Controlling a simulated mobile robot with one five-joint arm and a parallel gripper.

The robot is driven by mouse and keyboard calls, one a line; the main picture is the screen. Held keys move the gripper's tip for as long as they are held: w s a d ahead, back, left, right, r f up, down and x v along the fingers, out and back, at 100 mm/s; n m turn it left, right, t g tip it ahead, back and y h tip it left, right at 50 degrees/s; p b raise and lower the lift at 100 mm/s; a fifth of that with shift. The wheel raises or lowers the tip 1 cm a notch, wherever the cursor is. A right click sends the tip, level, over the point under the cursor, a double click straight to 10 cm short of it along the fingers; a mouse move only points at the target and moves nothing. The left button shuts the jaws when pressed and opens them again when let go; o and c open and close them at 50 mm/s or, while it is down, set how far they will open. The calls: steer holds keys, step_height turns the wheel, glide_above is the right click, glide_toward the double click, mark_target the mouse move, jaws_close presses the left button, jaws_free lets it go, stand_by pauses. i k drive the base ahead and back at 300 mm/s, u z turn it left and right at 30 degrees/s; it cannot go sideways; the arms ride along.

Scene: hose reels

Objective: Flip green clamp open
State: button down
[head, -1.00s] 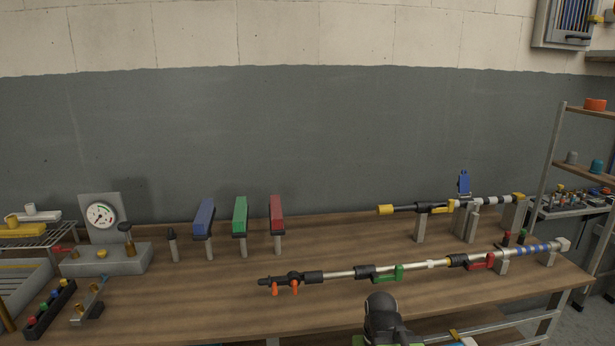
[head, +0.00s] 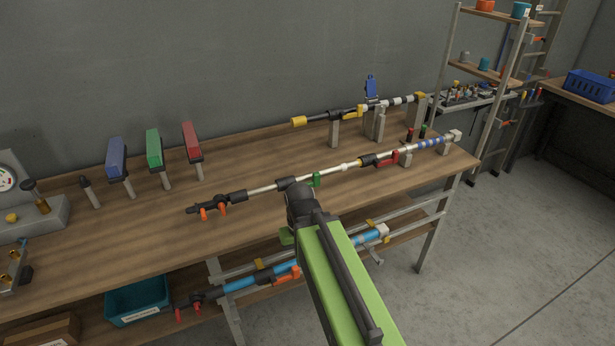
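The green clamp (head: 317,180) sits on the front pole (head: 259,190), which lies across the workbench on short supports. Only part of the clamp's green lever shows, just right of a black sleeve on the pole. My arm's black joint stands in front of it and hides the lower side, so I cannot tell whether the lever is open. My gripper is not visible; only the arm's links show, rising from the bottom of the head view to just below the clamp.
A red clamp (head: 388,160) is farther right on the same pole, and orange levers (head: 213,211) hang at its left end. Blue, green and red blocks stand at back left. A shelf with a blue pole (head: 310,265) lies below.

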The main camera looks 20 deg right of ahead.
mark_target(316, 176)
steer(key=u, duration=2.55)
steer(key=i, duration=0.95)
steer(key=z, duration=1.8)
